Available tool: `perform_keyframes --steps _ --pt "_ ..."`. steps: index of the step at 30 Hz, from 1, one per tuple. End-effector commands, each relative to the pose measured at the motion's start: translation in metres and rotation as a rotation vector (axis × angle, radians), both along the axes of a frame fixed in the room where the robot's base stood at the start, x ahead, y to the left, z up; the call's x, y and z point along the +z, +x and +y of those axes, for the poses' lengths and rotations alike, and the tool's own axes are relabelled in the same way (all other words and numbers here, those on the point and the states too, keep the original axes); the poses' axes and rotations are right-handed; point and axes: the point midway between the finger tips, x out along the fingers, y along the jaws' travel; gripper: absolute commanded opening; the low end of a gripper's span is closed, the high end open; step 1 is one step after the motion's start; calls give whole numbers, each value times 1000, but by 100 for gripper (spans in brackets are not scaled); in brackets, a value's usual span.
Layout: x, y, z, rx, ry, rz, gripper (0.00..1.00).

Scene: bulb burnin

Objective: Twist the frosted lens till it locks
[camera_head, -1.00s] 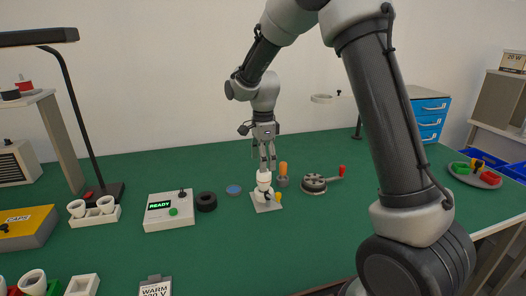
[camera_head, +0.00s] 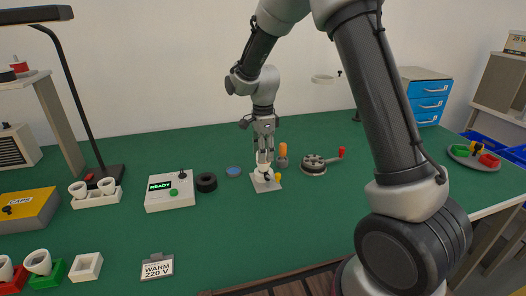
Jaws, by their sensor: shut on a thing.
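My gripper (camera_head: 264,161) points down over a small white fixture on a light square plate (camera_head: 268,187), near the middle of the table. It is shut on a small white piece (camera_head: 263,170) at the fixture's top, which looks like the frosted lens. The fingers hide part of this piece. The lens appears roughly upright on the fixture. Whether it is fully seated or locked is too small to tell. A small yellow knob (camera_head: 278,177) sits at the plate's right side.
An orange-topped post (camera_head: 283,152) and a round grey device with a red-handled crank (camera_head: 314,166) stand close on the right. To the left are a blue disc (camera_head: 233,171), a black ring (camera_head: 206,182) and a box reading READY (camera_head: 170,192).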

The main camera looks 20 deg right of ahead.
Motion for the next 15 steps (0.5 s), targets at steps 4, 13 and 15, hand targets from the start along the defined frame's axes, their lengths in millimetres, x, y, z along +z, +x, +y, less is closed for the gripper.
perform_keyframes --steps 4,13,15 --pt "0 0 0 0 0 0 23" --pt "0 0 0 -181 0 0 50" --pt "0 0 0 -178 0 0 63"
